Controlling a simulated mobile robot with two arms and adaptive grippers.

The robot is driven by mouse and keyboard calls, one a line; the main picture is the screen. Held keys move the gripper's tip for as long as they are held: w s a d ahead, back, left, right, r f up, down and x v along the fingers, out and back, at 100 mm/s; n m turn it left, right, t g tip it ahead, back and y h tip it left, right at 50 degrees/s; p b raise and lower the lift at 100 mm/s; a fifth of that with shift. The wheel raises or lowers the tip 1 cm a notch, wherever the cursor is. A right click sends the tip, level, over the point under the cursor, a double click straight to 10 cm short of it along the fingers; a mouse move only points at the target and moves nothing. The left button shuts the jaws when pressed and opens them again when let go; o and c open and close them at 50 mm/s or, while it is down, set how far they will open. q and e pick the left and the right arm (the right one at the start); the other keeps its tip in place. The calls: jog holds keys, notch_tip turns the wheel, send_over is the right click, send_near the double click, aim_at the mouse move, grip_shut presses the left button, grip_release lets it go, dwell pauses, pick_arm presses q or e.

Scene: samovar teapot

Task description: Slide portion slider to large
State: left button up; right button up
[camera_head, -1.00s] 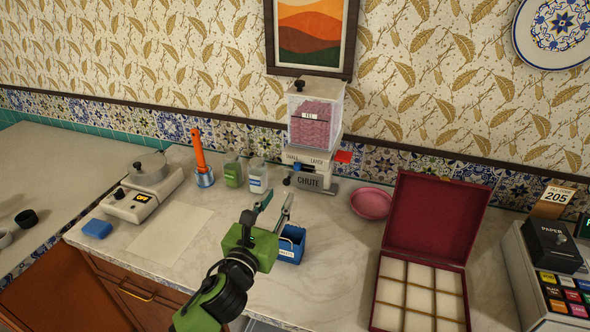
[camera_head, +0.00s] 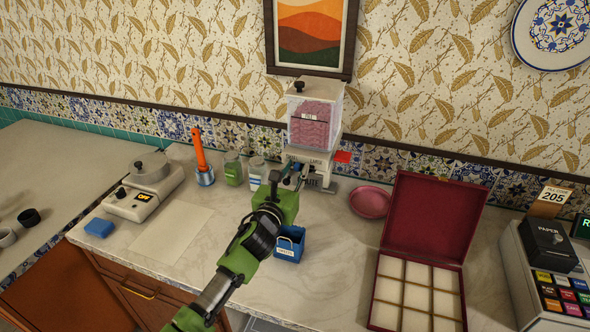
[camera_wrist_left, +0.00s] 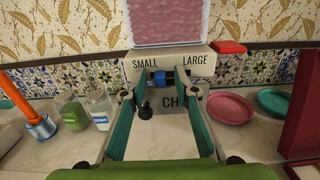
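The portion dispenser has a clear hopper of pink contents (camera_head: 310,122) and a white block labelled SMALL at left and LARGE at right (camera_wrist_left: 196,60). A blue slider piece (camera_wrist_left: 162,78) shows below the labels, between the two words. My left gripper (camera_wrist_left: 162,82) is open in front of the dispenser, its teal fingers on either side of the blue piece; contact cannot be told. In the head view the left gripper (camera_head: 287,178) partly hides the dispenser front. The chute (camera_wrist_left: 172,102) and a black ball knob (camera_wrist_left: 146,111) show between the fingers. My right gripper is not in view.
A red piece (camera_head: 343,157) juts at the dispenser's right. Jars (camera_head: 232,170) stand to its left, a pink bowl (camera_head: 371,202) to its right. An open red box (camera_head: 436,220) lies further right.

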aim_at(311, 165)
pick_arm(q)
jog(key=shift+w+r, duration=0.1)
grip_shut()
jog(key=shift+s+d+b, duration=0.15)
jog(key=shift+s+d, duration=0.1)
jog(key=shift+d, duration=0.6)
jog(key=shift+s+d+b, duration=0.15)
jog(key=shift+s+d, duration=0.05)
jog(key=shift+d, duration=0.65)
grip_release()
jog(key=shift+d, duration=0.1)
